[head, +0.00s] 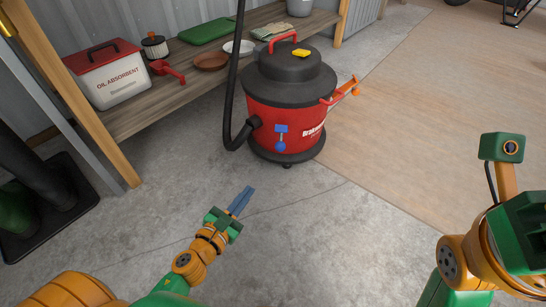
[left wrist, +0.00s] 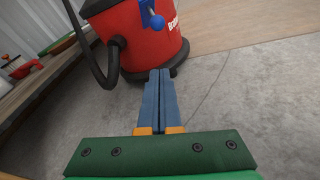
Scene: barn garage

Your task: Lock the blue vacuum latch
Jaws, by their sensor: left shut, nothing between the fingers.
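The red vacuum (head: 277,112) with a black lid stands on the concrete floor near the shelf. Its blue latch (head: 281,138) is on the front of the red drum, with a square plate at the top and a rounded part hanging below. The latch also shows near the top of the left wrist view (left wrist: 152,17). My left gripper (head: 242,200) is shut and empty, its blue fingers together, in front of and below the latch and apart from it. It also shows in the left wrist view (left wrist: 160,95). My right arm is at the right edge; its fingers are not visible.
A black hose (head: 235,80) runs from the drum's left side upward. The wooden shelf (head: 190,95) behind holds an oil absorbent box (head: 105,78), a red scoop and dishes. An orange-handled tool (head: 347,88) is at the drum's right. The floor in front is clear.

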